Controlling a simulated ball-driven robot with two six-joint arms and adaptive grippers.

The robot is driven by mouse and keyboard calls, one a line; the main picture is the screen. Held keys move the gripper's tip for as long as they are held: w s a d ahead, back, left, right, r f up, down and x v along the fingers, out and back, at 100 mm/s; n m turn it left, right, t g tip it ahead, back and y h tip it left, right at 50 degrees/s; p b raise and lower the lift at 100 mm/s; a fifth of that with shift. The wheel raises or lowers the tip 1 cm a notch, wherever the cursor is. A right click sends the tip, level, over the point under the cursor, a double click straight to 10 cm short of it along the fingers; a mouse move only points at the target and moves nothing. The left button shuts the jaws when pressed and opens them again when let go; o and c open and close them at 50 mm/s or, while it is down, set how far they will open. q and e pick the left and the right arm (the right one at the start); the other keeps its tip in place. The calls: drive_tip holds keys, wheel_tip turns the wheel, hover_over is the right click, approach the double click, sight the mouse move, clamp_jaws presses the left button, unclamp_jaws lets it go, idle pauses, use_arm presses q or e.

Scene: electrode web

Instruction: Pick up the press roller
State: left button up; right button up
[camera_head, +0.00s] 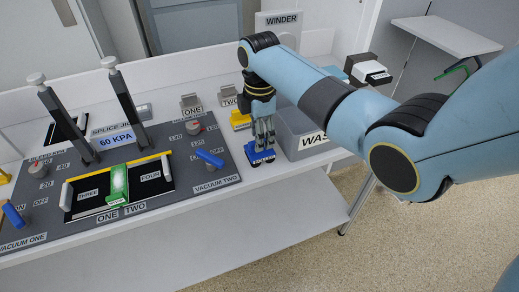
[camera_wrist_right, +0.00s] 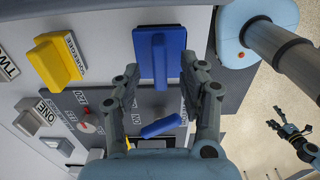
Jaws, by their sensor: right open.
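A blue tool with a raised blue handle, probably the press roller, stands at the right end of the panel in the head view (camera_head: 262,157). Its white label is too small to read. The tool also shows in the right wrist view (camera_wrist_right: 160,45). My right gripper (camera_head: 264,143) points down just above it. In the wrist view the right fingers (camera_wrist_right: 160,72) are spread, one on each side of the handle's near end, with gaps visible and nothing held. My left gripper (camera_wrist_right: 276,115) shows small at the wrist view's right edge, over the floor, fingers apart.
A yellow block (camera_wrist_right: 57,60) stands beside the blue tool. A grey waste bin (camera_head: 298,138) is right of the gripper. The blue vacuum two lever (camera_head: 210,158) and a green piece (camera_head: 117,185) are on the panel. The bench front edge is clear.

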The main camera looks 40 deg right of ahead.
wheel_tip(320, 180, down, 2)
drive_tip(key=shift+f, duration=0.15)
clamp_jaws()
idle(0.4)
wheel_tip(320, 180, up, 10)
drive_tip(key=shift+r, duration=0.1)
idle(0.4)
